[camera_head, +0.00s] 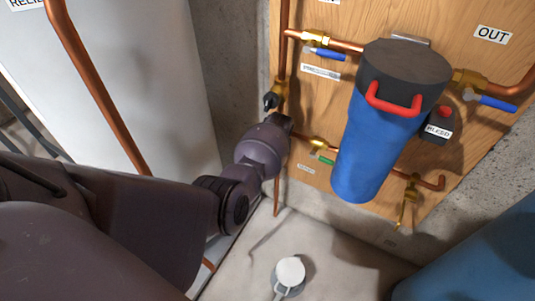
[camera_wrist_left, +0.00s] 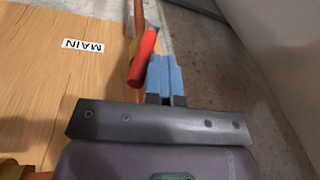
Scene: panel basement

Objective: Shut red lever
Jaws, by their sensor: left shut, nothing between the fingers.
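The red lever (camera_wrist_left: 143,58) shows in the left wrist view as a red cylindrical handle, slanted, beside a copper pipe near the board's edge. My left gripper (camera_wrist_left: 164,76) has its blue fingertips shut together with nothing between them. The fingertips are just right of the lever's lower part in that view; I cannot tell whether they touch it. In the head view my left arm (camera_head: 262,150) reaches from the left to the brass fitting on the vertical copper pipe, and the arm hides the lever and most of the gripper. My right gripper is not in view.
A wooden board (camera_head: 461,25) carries a blue filter housing (camera_head: 365,150) with a red handle (camera_head: 393,106), blue-handled valves and a green-handled valve (camera_head: 326,160). A white tank (camera_head: 150,70) stands left. A grey-white cup (camera_head: 289,273) is on the floor. A MAIN label (camera_wrist_left: 83,46) is on the board.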

